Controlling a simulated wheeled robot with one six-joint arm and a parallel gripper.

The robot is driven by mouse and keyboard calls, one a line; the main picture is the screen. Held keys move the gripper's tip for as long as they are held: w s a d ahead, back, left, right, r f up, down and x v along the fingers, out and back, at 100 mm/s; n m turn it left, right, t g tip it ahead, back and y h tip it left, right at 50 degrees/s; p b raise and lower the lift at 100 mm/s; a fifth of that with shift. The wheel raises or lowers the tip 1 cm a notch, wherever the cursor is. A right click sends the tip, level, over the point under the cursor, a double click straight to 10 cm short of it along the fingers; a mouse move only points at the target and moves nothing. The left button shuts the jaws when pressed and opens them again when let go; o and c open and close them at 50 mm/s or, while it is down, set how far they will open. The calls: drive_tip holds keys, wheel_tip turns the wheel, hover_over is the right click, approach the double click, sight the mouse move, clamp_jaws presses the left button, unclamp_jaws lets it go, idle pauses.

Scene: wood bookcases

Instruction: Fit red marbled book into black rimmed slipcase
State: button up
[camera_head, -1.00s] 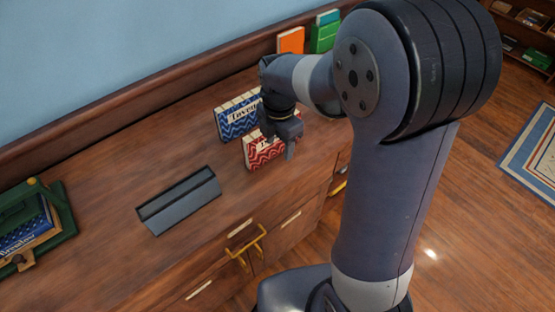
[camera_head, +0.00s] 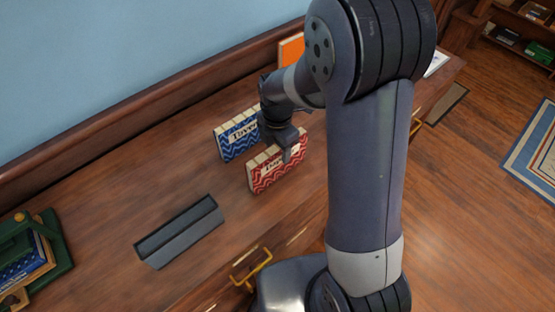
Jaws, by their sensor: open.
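The red marbled book (camera_head: 265,180) stands upright on the wooden cabinet top, with a zigzag cover and a pale label. My gripper (camera_head: 288,155) is open just above the book's top edge and overlaps its right part in the picture. I cannot tell whether the fingers touch it or straddle it. A dark grey, black-rimmed case (camera_head: 182,234) lies to the lower left on the same top, apart from the book. It looks like the slipcase, with a long dark opening along its upper side that seems empty.
A blue zigzag book (camera_head: 235,138) stands close behind the red one. A green holder (camera_head: 55,245) with books is at the far left. An orange book (camera_head: 291,50) stands at the back by the wall ledge. The cabinet top around the case is clear.

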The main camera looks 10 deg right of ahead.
drive_tip(key=shift+c, duration=0.4)
clamp_jaws()
idle(0.4)
